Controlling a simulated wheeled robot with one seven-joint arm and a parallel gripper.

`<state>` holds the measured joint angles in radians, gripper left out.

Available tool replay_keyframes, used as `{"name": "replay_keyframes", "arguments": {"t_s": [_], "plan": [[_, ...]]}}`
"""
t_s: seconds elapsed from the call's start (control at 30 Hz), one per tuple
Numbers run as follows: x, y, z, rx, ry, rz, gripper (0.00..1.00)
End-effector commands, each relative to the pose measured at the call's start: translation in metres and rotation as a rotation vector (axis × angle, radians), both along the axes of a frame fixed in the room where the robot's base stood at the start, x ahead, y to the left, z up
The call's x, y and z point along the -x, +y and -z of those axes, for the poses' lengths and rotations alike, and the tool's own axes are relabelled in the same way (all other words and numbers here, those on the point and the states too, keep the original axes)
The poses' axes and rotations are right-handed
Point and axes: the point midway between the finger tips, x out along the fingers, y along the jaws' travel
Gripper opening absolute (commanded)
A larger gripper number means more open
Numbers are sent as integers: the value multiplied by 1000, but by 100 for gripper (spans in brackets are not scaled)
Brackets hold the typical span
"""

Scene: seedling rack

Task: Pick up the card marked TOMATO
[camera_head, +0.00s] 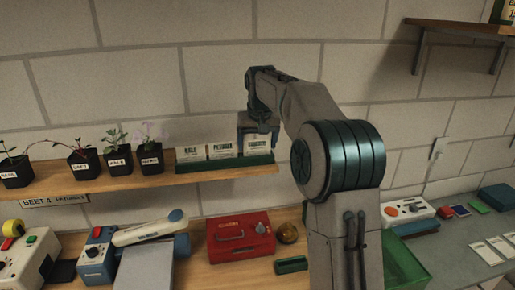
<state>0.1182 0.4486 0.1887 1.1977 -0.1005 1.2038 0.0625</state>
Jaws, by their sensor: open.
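Three white cards stand upright in a green holder (225,163) at the right end of the wooden wall shelf. The left card (190,155) seems to read KALE and the middle card (221,150) PETUNIA. The right card (257,146) has small, blurred lettering that could be TOMATO. My gripper (259,133) is open and points down just above the right card, over its top edge. The gripper body hides some of the card's upper part. I cannot tell whether the fingers touch it.
Potted seedlings (117,161) stand along the shelf (220,175) to the left. A higher bracketed shelf (465,27) is at upper right. The wall is close behind.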

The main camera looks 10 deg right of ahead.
Motion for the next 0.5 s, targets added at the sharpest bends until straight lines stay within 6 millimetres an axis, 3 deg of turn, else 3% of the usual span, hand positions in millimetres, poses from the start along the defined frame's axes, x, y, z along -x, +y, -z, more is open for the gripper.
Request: {"name": "replay_keyframes", "arguments": {"t_s": [0.2, 0.23, 0.3, 0.33, 0.5], "plan": [[-1, 1, 2, -1, -1, -1, 82], [-1, 1, 2, -1, -1, -1, 78], [-1, 1, 2, -1, -1, -1, 59], [-1, 1, 2, -1, -1, -1, 54], [-1, 1, 2, -1, -1, -1, 54]]}}
